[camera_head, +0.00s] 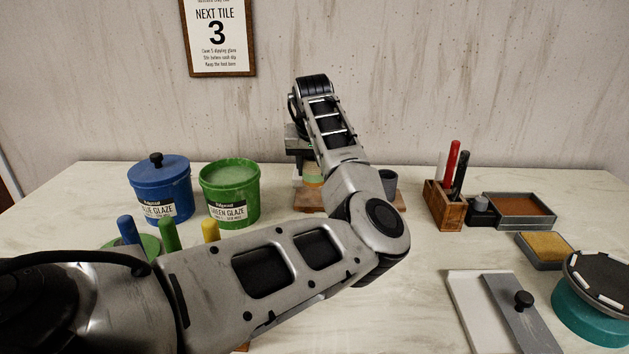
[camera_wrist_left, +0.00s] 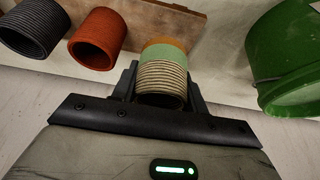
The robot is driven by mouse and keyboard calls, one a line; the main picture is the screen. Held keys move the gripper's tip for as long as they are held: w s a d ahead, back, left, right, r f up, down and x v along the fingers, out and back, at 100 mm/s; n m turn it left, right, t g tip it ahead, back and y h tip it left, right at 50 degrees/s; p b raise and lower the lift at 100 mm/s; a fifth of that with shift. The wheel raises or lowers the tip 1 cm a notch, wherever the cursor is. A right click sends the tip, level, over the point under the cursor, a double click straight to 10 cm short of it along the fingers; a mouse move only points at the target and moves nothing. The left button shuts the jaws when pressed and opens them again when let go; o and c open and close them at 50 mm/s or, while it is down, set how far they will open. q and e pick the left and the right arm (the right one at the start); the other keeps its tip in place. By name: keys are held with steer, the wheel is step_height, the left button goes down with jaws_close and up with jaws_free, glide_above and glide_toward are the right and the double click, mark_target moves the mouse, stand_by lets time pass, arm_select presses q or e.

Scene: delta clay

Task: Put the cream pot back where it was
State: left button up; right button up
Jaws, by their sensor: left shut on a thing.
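The cream pot (camera_wrist_left: 162,82) has a ridged cream body, a pale green band and an orange-brown end in the left wrist view. My left gripper (camera_wrist_left: 163,92) is shut on it, with a finger on each side. In the head view the pot (camera_head: 313,176) shows partly below my left gripper (camera_head: 306,158), over the left part of a wooden board (camera_head: 309,204). I cannot tell whether it touches the board. An orange-red pot (camera_wrist_left: 98,38) and a dark grey pot (camera_wrist_left: 35,28) stand in a row beside it. My right gripper is not in view.
A blue glaze bucket (camera_head: 161,190) and a green glaze bucket (camera_head: 230,194) stand left of the board. A wooden tool holder (camera_head: 445,205), a brown-filled tray (camera_head: 520,210) and a teal round stand (camera_head: 590,318) are on the right. My left arm covers the middle front.

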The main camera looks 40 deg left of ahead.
mark_target(314, 181)
arm_select(q)
steer(key=shift+w+a+f, duration=0.3)
steer(key=shift+a+f, duration=0.05)
steer(key=shift+f, duration=1.8)
steer(key=o, duration=1)
steer(key=shift+f, duration=0.1)
steer(key=v, duration=1.2)
steer(key=shift+w, duration=0.15)
steer(key=shift+a, duration=0.1)
